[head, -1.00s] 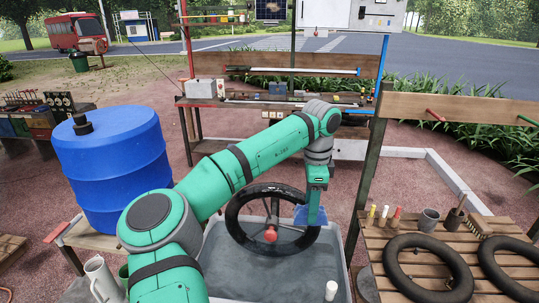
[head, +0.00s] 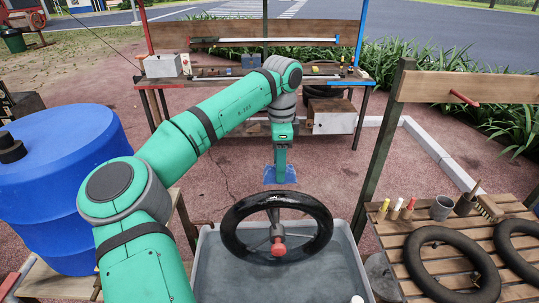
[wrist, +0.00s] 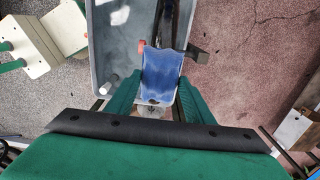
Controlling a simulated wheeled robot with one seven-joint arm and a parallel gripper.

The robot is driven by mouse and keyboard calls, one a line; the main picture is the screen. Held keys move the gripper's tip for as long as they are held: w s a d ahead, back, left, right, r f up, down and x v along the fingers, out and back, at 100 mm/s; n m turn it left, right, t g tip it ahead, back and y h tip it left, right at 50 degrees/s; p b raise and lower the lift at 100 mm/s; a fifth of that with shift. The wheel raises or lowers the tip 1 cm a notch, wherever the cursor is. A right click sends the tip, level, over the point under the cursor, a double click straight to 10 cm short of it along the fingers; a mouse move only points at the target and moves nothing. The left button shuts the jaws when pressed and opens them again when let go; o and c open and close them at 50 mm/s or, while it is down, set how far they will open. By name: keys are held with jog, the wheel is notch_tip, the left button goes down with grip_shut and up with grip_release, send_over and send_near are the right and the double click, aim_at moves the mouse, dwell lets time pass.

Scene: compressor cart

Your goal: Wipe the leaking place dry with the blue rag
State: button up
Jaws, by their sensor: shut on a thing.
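My gripper (head: 281,160) is shut on the blue rag (head: 281,175), which hangs from the fingertips. In the head view the rag shows just above the top of the black-tyred wheel (head: 236,246), apart from it in the picture. The wheel, with a red knob (head: 278,247) at its hub, stands upright at the grey tub (head: 340,290). In the wrist view the rag (wrist: 162,72) spreads between the green fingers and covers part of the wheel, seen edge-on. No leaking place or wet spot can be made out on the tyre.
A blue barrel (head: 60,180) stands at the left. A slatted table (head: 405,275) at the right holds tyre tubes, markers, a grey cup and a brush. A wooden post (head: 383,150) rises beside it. A workbench (head: 215,80) stands at the back.

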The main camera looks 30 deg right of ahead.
jog(key=shift+w+f, duration=0.2)
jog(key=shift+f, duration=0.2)
jog(key=shift+s+f, duration=0.1)
jog(key=shift+f, duration=2.2)
jog(key=shift+w+f, duration=0.15)
jog(key=shift+w, duration=0.05)
jog(key=shift+s+d+f, duration=0.1)
jog(key=shift+s+d, duration=0.05)
jog(key=shift+s, duration=0.1)
jog(key=shift+w+f, duration=0.1)
jog(key=shift+f, duration=0.05)
jog(key=shift+a+f, duration=0.15)
jog(key=shift+a, duration=0.1)
jog(key=shift+d+f, duration=0.1)
jog(key=shift+f, duration=0.3)
